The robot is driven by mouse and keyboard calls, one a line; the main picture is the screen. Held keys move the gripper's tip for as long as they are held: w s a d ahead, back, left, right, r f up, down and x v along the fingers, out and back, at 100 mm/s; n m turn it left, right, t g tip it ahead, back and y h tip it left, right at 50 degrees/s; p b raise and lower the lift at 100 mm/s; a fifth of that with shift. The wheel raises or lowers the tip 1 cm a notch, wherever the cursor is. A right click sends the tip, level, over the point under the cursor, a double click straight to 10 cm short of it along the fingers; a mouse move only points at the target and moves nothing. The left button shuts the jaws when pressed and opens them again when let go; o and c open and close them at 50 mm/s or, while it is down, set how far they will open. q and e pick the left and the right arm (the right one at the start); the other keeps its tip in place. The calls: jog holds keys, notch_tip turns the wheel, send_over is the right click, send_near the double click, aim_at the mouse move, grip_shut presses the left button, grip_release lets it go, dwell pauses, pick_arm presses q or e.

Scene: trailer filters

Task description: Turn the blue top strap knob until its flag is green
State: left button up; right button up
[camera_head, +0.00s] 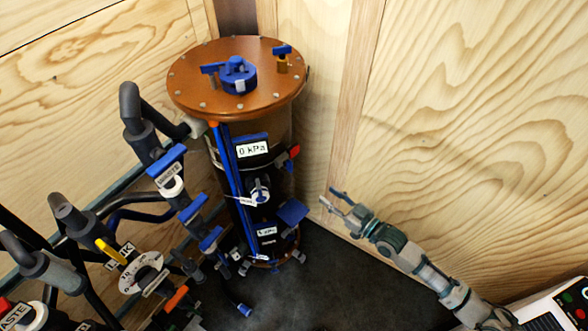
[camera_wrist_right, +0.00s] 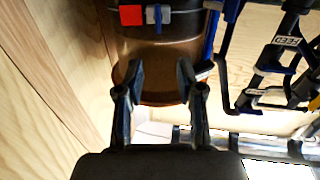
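The tall filter cylinder (camera_head: 272,125) stands upright in the corner with an orange-brown lid. On its right side, near the upper black strap, a small blue knob (camera_head: 282,161) sits beside a red flag (camera_head: 294,151). In the right wrist view, a red flag (camera_wrist_right: 131,15) sits beside a grey-blue knob (camera_wrist_right: 156,15) on a black band, beyond the fingertips. My right gripper (camera_head: 332,199) is to the right of the cylinder and lower than the flag, apart from it. Its fingers (camera_wrist_right: 160,70) are spread and empty. My left gripper is out of view.
A large blue knob (camera_head: 238,76) and a smaller blue-handled valve (camera_head: 282,56) sit on the lid. Pipes with several blue-handled valves (camera_head: 168,163) crowd the left. Wooden walls (camera_head: 480,120) rise close on the right. Dark floor (camera_head: 340,285) is free below.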

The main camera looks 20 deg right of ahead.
aim_at(292, 168)
jog(key=x, duration=0.7)
jog(key=b+x, duration=0.1)
jog(key=x, duration=0.7)
jog(key=shift+w+d+f+b, duration=0.2)
jog(key=shift+f+b, duration=0.05)
jog(key=shift+b, duration=0.05)
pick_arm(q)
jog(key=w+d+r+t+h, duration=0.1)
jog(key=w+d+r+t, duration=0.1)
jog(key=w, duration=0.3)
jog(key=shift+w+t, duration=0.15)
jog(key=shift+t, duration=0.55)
pick_arm(e)
jog(key=shift+w+a+r, duration=0.1)
jog(key=shift+w+a, duration=0.1)
jog(key=shift+a, duration=0.15)
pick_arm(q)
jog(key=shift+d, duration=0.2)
pick_arm(e)
jog(key=shift+d, duration=0.3)
grip_shut()
